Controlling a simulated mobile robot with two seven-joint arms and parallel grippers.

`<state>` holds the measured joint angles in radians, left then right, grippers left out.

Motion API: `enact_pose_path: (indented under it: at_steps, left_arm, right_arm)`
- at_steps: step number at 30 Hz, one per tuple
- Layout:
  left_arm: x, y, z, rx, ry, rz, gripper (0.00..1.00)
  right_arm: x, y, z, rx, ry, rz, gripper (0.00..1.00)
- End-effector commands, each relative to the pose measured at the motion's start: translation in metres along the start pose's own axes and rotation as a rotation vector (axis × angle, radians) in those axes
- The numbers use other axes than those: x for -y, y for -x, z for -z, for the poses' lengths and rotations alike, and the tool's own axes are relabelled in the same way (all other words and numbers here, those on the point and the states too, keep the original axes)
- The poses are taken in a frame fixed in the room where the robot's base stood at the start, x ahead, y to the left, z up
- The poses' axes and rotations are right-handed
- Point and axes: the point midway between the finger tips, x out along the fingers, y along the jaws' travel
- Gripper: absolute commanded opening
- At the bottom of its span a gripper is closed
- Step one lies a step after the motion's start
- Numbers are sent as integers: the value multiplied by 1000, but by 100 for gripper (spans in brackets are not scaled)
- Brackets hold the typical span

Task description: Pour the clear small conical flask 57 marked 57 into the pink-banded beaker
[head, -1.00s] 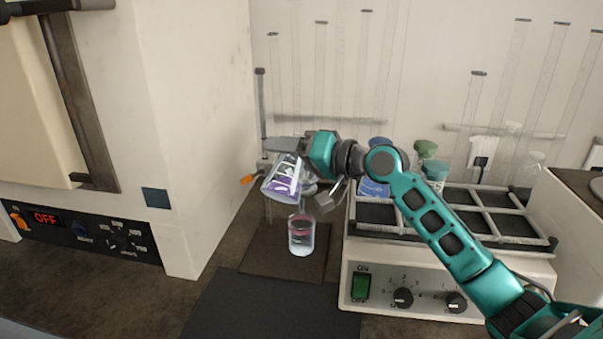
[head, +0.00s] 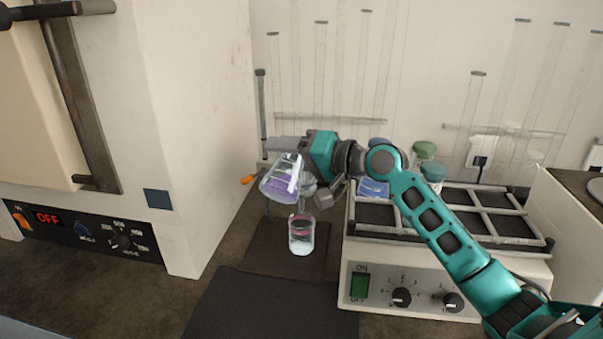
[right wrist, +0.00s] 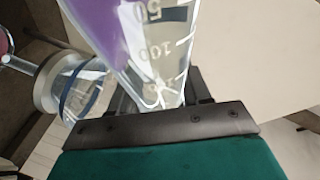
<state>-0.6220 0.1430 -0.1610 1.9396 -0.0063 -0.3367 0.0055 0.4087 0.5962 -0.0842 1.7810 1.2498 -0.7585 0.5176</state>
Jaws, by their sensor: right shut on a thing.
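My right gripper (head: 312,178) is shut on a clear conical flask (head: 282,178) with purple in it, held tilted in the air. In the right wrist view the flask (right wrist: 150,50) shows white marks including 50 and 100; I cannot read a 57. The pink-banded beaker (head: 301,236) stands upright on the dark mat, just below and slightly right of the flask, apart from it. Its lower part looks pale. I see no stream between the two. My left gripper is not in view.
A sieve shaker (head: 450,285) with a gridded top stands at the right, several capped vessels behind it. A white oven (head: 190,130) is at the left. Dark mats (head: 265,305) lie in front of the beaker. Tall glass tubes stand at the back wall.

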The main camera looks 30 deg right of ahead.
Motion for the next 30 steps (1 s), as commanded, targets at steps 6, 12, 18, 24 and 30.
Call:
enact_pose_path:
  at_steps: [6,12,18,24,30]
  left_arm:
    - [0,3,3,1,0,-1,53]
    - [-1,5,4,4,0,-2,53]
    - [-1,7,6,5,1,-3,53]
    - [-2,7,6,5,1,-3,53]
    - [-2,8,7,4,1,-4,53]
  right_arm:
    - [2,0,1,4,-31,1,13]
    - [3,0,2,8,-58,1,13]
    - [3,1,2,13,-86,0,13]
    - [2,0,2,18,-111,-1,13]
    - [0,0,1,22,-138,-1,13]
